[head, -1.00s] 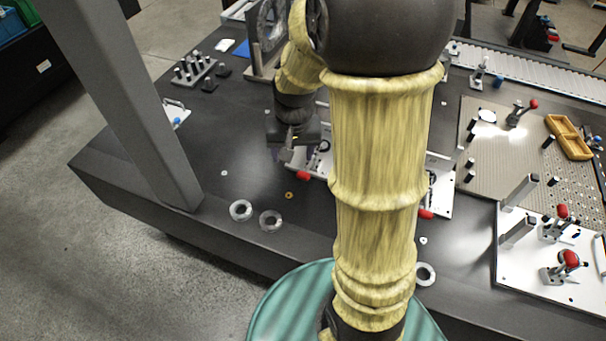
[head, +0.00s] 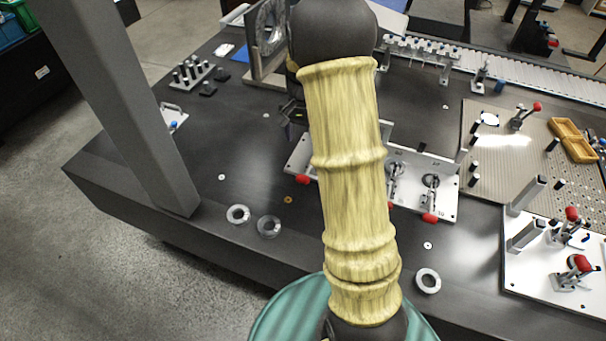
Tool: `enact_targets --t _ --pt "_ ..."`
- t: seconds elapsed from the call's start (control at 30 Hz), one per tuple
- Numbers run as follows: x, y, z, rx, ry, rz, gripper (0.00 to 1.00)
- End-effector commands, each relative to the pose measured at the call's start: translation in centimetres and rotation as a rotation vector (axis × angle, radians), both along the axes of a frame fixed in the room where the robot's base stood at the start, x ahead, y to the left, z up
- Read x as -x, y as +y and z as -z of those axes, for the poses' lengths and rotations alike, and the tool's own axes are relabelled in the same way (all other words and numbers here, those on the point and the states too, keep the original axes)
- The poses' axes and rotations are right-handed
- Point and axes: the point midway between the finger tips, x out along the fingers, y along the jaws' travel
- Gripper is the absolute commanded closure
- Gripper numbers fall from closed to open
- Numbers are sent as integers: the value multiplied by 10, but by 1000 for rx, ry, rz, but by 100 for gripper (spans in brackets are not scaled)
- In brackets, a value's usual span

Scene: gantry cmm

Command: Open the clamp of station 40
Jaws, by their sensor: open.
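A light metal plate (head: 448,205) lies in the middle of the dark table, with toggle clamps in a row. A clamp at its right end (head: 431,184) has a red handle tip (head: 430,217), and another clamp (head: 396,172) stands beside it. A red tip (head: 303,180) shows at the left end of the plate. No station number is readable, so I cannot tell which clamp is station 40. My gripper (head: 291,131) is open above the plate's left end, mostly hidden behind my arm. My arm also covers the plate's middle.
A grey post (head: 125,110) rises at the left. Metal rings (head: 428,281) lie near the front edge. A white plate (head: 540,279) with red-knobbed clamps and a perforated board (head: 490,155) with a yellow tray (head: 571,140) are at the right. The table's left front is mostly clear.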

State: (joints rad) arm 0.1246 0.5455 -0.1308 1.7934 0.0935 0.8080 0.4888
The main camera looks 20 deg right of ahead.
Motion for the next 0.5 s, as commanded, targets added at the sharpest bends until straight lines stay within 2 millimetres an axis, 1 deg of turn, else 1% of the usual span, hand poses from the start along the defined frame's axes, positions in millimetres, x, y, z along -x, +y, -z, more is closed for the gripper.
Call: enact_targets --t 0.5 --pt "1 1 89 -1 6 0 40"
